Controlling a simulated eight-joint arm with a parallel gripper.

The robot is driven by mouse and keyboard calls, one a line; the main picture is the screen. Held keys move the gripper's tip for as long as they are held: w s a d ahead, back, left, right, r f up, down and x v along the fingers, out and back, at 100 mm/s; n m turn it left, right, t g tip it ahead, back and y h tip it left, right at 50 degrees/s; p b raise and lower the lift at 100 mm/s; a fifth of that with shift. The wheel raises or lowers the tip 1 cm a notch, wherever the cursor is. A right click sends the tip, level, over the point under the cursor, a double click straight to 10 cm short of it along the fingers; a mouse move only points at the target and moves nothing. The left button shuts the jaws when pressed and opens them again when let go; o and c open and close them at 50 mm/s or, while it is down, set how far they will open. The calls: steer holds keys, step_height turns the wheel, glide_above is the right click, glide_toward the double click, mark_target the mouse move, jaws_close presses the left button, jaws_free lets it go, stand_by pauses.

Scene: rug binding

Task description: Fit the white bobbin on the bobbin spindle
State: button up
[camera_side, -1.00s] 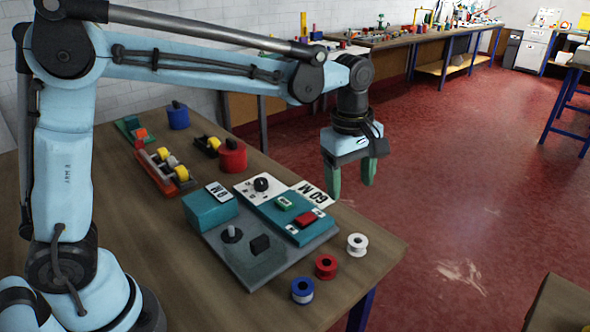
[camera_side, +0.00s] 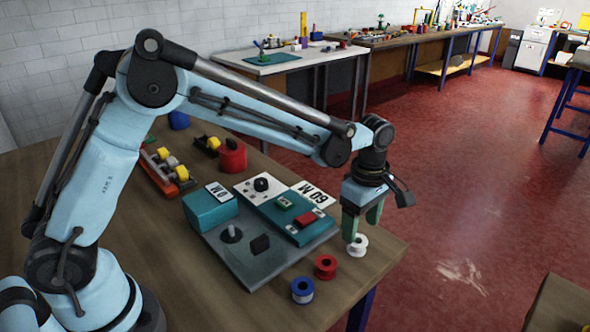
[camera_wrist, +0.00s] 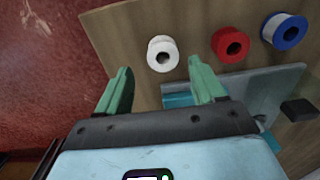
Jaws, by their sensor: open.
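The white bobbin (camera_side: 357,245) stands on the wooden table near its right edge, right of the machine's grey base plate. The wrist view shows the white bobbin (camera_wrist: 162,53) ahead of the gap between my fingertips. My gripper (camera_side: 362,228) is open and empty, above and close to the white bobbin in the side view. Its two green fingers (camera_wrist: 160,88) are spread wide in the wrist view. The bobbin spindle (camera_side: 232,234) looks to be the short dark post on a round base on the grey plate (camera_side: 222,252).
A red bobbin (camera_side: 325,266) and a blue bobbin (camera_side: 302,289) stand in line with the white one. A dark block (camera_side: 260,244) stands on the plate beside the spindle. The teal unit (camera_side: 290,214) with green and red buttons lies left of my gripper.

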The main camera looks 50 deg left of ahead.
mark_target(358, 239)
steer(key=shift+s+d+f, duration=0.1)
steer(key=shift+s+f, duration=0.05)
steer(key=shift+f, duration=1.05)
steer(key=shift+s+f, duration=0.1)
steer(key=shift+f, duration=1.05)
steer(key=c, duration=1.1)
